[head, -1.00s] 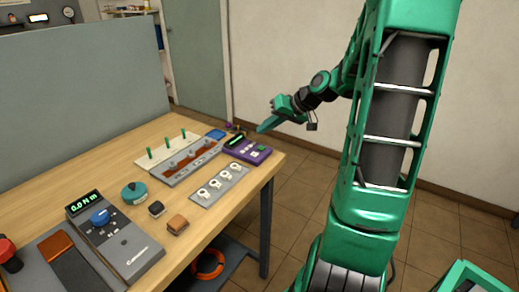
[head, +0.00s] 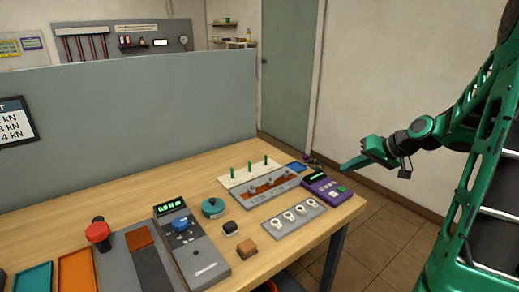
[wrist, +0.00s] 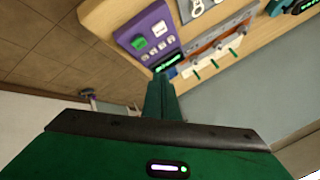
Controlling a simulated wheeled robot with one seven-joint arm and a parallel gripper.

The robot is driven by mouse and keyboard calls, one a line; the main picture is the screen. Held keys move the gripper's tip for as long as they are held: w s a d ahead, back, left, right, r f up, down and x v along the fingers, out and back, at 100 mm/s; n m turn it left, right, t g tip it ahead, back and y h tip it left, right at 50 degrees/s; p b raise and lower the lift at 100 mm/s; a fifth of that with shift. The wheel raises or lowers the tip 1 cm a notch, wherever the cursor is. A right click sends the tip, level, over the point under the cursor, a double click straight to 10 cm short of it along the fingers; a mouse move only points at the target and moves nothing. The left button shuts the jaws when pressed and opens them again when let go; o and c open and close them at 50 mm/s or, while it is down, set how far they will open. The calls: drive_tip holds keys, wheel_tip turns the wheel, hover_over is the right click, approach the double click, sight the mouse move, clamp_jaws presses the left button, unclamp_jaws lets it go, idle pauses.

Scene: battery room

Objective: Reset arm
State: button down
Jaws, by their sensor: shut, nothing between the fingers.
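My green arm is at the right of the head view. My gripper (head: 352,164) is shut and empty, held in the air near the far right corner of the wooden table (head: 130,190). It points left, close to the purple device (head: 327,188) with a display and buttons, and I cannot tell its exact height above it. In the wrist view, the shut green fingers (wrist: 160,95) point toward the table edge, with the purple device (wrist: 150,40) just beyond and to the left.
The table holds a grey panel with white rings (head: 292,217), a board with green pegs (head: 250,174), a torque meter (head: 190,245), a teal round knob (head: 213,207), small blocks and a red button (head: 98,232). A grey partition (head: 130,125) stands behind. Floor is free at right.

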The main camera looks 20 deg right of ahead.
drive_tip(key=s+a+m+g+h, duration=0.1)
drive_tip(key=s+a+g, duration=0.3)
drive_tip(key=s, duration=1.1)
drive_tip(key=s+a+f+m+g+h, duration=0.1)
drive_tip(key=s+a+g, duration=0.3)
drive_tip(key=s, duration=1.2)
drive_tip(key=shift+s+m+h, duration=0.25)
drive_tip(key=shift+m+h, duration=0.05)
drive_tip(key=shift+h, duration=0.6)
drive_tip(key=shift+f, duration=0.1)
drive_tip(key=shift+w+f, duration=0.25)
drive_tip(key=shift+w, duration=0.4)
